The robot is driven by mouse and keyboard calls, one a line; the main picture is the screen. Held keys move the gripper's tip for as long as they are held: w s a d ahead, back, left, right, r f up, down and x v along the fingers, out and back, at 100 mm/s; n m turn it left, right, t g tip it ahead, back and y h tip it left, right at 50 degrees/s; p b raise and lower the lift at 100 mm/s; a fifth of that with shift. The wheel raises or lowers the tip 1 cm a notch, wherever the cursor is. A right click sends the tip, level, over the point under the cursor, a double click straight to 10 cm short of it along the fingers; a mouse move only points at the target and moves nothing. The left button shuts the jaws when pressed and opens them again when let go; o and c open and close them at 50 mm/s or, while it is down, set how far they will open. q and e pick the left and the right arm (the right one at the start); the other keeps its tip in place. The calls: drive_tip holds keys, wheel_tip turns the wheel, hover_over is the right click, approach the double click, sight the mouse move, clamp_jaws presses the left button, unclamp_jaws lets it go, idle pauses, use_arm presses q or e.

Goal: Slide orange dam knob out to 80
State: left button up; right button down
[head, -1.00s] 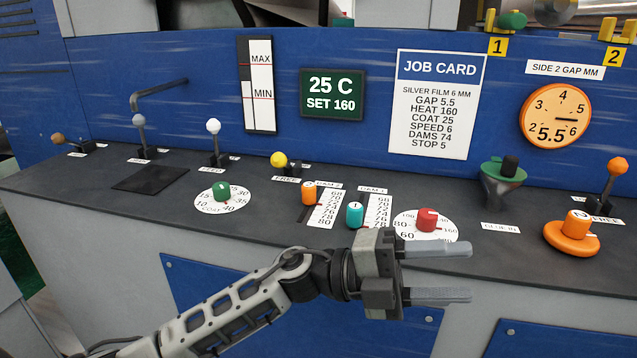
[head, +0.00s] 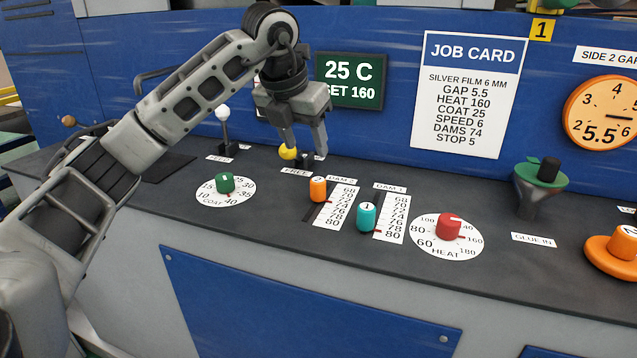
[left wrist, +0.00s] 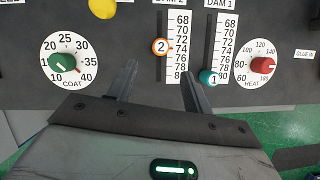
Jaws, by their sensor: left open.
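The orange dam knob (head: 318,189), marked 2, stands upright at its slot beside the DAM 2 scale (head: 336,207). In the left wrist view the orange knob (left wrist: 160,47) sits level with about 74. My left gripper (head: 305,151) points down, open and empty, above and behind the knob in the head view. In the left wrist view its fingertips (left wrist: 159,72) are spread on either side of the knob's line, apart from it. My right gripper is not in view.
The teal knob (head: 367,217), marked 1, stands close by on the right, near 80 on its scale. The green COAT dial (head: 225,183) is left and the red HEAT dial (head: 449,227) right. A yellow-knobbed lever (head: 287,152) is behind the left fingers.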

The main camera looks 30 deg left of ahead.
sight(317, 180)
use_arm(q)
drive_tip(key=x, duration=1.1)
drive_tip(key=shift+w+f, duration=0.2)
drive_tip(key=shift+f, duration=0.05)
